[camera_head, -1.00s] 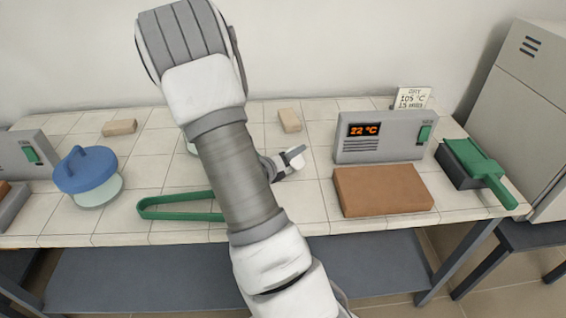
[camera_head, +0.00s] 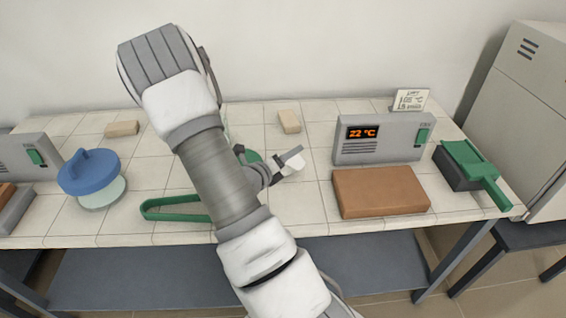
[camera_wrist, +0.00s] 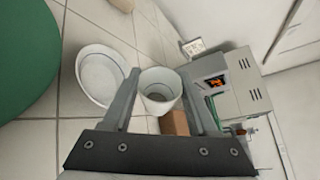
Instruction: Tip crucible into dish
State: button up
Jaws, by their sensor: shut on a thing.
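My gripper (camera_wrist: 162,100) is shut on a white crucible (camera_wrist: 159,88), with one finger on each side. In the wrist view the crucible's open mouth shows, with a grey inside; its contents I cannot make out. In the head view the crucible (camera_head: 291,166) shows just right of my arm, above the bench; its exact tilt is hard to tell. A shallow white dish (camera_wrist: 99,76) lies on the tiles left of the crucible in the wrist view, and appears apart from it. In the head view my arm hides most or all of the dish.
A brown slab (camera_head: 381,191) lies before the furnace controller (camera_head: 381,139). Green tongs (camera_head: 175,209) and a blue-lidded glass vessel (camera_head: 92,178) are to the left. A tan block (camera_head: 289,121) lies behind. A green object (camera_wrist: 25,60) fills the wrist view's left edge.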

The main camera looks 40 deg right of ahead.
jog(key=shift+w+r+n+p, duration=0.1)
jog(key=shift+r+n+p, duration=0.05)
jog(key=shift+n+p, duration=0.15)
jog(key=shift+w+n+h+p, duration=0.1)
jog(key=shift+n+h+p, duration=0.25)
jog(key=shift+p, duration=0.2)
jog(key=shift+a, duration=0.1)
jog(key=shift+r+n+p, duration=0.15)
jog(key=shift+n+p, duration=0.35)
jog(key=shift+n, duration=0.05)
jog(key=shift+w+g+h, duration=0.1)
jog(key=shift+g+h, duration=0.2)
jog(key=shift+h, duration=0.05)
jog(key=shift+n+p, duration=0.4)
jog(key=shift+w+a+n+h+p, duration=0.15)
jog(key=shift+n+h+p, duration=0.15)
jog(key=shift+n, duration=0.2)
